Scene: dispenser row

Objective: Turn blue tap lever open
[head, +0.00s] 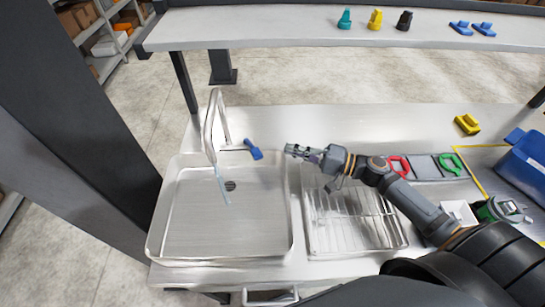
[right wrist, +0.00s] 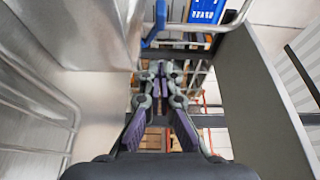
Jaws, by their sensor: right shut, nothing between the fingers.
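The blue tap lever (head: 253,148) sticks out to the right of the curved metal tap (head: 211,125) at the back of the sink (head: 200,257). A thin pale-blue stream (head: 222,186) runs from the spout down into the basin, near the drain. My right gripper (head: 291,149) is shut and empty, pointing left, a short gap to the right of the lever. In the right wrist view the blue lever (right wrist: 157,22) shows beyond the closed fingertips (right wrist: 160,68), apart from them. My left gripper is not in view.
A wire rack (head: 350,222) sits in front of my right arm. Red (head: 400,165) and green (head: 452,164) handles, a yellow piece (head: 467,124) and a blue bin (head: 524,160) are at the right. A raised shelf (head: 260,28) runs across the back. Counter behind the gripper is clear.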

